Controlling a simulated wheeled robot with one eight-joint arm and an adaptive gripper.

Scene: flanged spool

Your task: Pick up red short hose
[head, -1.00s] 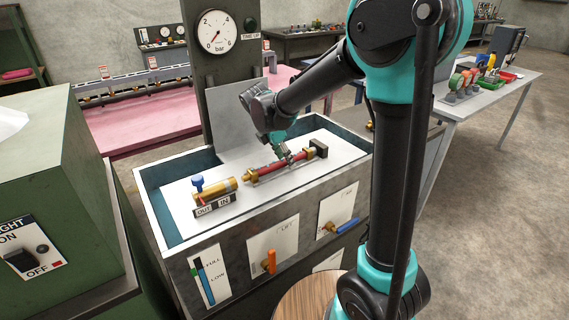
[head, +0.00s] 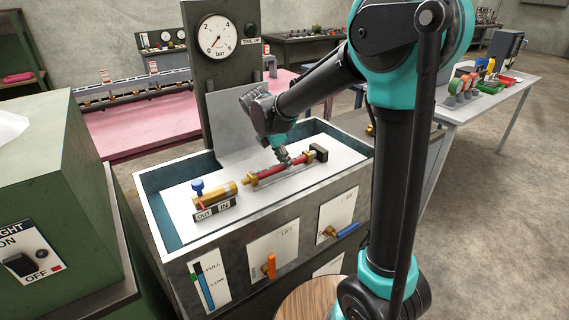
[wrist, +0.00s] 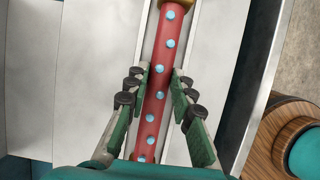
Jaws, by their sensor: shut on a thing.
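The red short hose (head: 268,171) has a brass fitting at each end and is over the white top of the test bench, right of the brass valve body (head: 215,192). In the wrist view the hose (wrist: 154,105) runs between the two green finger pads and shows light blue dots. My gripper (head: 285,160) comes down on it from above, near its middle, and is shut on it. In the wrist view my gripper (wrist: 160,85) has one finger on each side of the hose. I cannot tell whether the hose touches the surface below.
A black block (head: 319,153) stands just beyond the hose's right end. The blue-handled valve and an OUT/IN label (head: 215,209) are at the left. The bench's raised rim (head: 155,222) surrounds the area. A pressure gauge (head: 217,36) stands behind.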

